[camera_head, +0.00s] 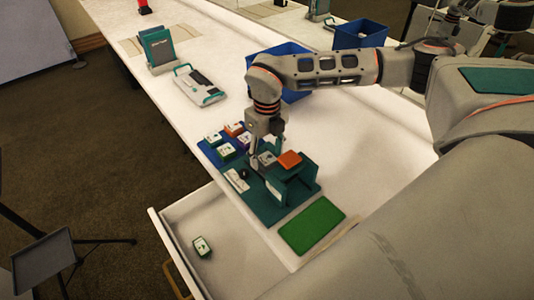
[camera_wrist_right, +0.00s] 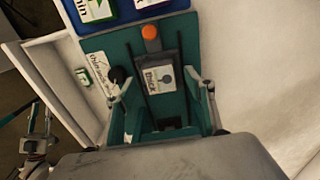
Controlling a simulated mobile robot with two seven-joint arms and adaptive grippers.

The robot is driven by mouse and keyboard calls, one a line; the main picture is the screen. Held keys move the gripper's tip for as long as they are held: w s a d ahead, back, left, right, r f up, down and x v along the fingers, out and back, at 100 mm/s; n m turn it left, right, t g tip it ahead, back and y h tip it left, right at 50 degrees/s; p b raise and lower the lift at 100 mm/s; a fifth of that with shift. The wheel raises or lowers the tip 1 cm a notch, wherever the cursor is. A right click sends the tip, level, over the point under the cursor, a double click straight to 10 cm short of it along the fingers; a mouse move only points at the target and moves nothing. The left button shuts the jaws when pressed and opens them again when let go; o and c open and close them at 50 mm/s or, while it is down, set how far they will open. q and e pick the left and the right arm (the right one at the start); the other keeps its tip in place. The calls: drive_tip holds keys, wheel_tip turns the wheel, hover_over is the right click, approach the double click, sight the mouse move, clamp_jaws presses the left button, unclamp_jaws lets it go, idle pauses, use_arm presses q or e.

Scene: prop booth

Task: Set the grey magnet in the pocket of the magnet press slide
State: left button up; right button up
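In the head view the right gripper (camera_head: 262,155) points down at the press.
A blue tray (camera_head: 209,152) of several labelled magnets adjoins the press. A black knob (camera_head: 243,174) sits on the base. A green mat (camera_head: 312,224) lies in front. An open drawer (camera_head: 178,222) holds a green-edged magnet (camera_head: 202,246). Blue bins (camera_head: 361,33) stand behind my arm.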

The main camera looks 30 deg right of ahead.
drive_tip(key=shift+r, duration=0.1)
wheel_tip(320, 180, up, 12)
idle(0.5)
idle(0.4)
